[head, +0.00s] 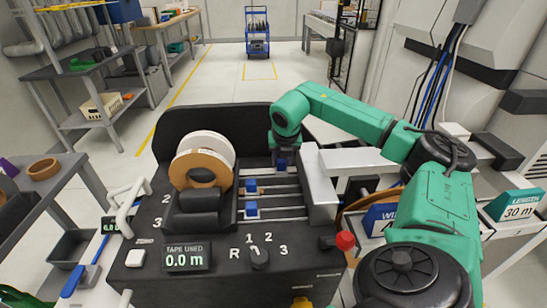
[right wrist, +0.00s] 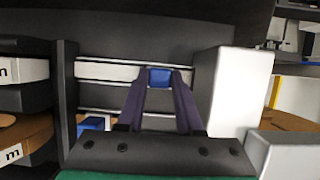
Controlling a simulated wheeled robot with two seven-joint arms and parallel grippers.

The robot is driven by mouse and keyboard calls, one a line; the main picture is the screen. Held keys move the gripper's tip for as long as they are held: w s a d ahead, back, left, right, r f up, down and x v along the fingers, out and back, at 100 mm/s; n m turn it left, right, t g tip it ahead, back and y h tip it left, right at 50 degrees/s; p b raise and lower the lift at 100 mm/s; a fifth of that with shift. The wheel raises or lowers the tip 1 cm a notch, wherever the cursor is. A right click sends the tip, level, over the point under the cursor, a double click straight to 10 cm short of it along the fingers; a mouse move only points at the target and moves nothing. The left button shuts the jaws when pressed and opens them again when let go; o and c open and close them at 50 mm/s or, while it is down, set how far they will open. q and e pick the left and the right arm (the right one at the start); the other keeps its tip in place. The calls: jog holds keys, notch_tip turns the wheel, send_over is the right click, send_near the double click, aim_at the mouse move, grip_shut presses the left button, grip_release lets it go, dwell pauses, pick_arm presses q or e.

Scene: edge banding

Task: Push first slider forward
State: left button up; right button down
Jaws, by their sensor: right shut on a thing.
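The first slider is a blue block (right wrist: 160,77) held between the fingertips of my right gripper (right wrist: 160,82) in the right wrist view. In the head view my right gripper (head: 282,165) reaches down over the farthest rail, and its body partly hides that slider. Two more blue sliders, a middle one (head: 251,186) and a nearer one (head: 252,208), sit toward the left on their metal rails. One of these also shows at the lower left in the right wrist view (right wrist: 95,123). My left gripper is not in view.
The black machine (head: 145,262) carries a brown tape roll (head: 188,168) and a white roll (head: 222,146) left of the rails. A pale block (head: 318,185) stands at the right end of the rails. A red knob (head: 345,240) sticks out at the front right.

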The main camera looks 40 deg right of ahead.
jog(key=shift+d, duration=0.25)
jog(key=shift+a+r, duration=0.1)
jog(key=c, duration=0.8)
grip_release()
jog(key=shift+s, duration=0.1)
jog(key=shift+c, duration=0.2)
jog(key=p+v, duration=0.1)
jog(key=v, duration=1.3)
jog(key=shift+r, duration=0.2)
jog(key=shift+a, duration=0.1)
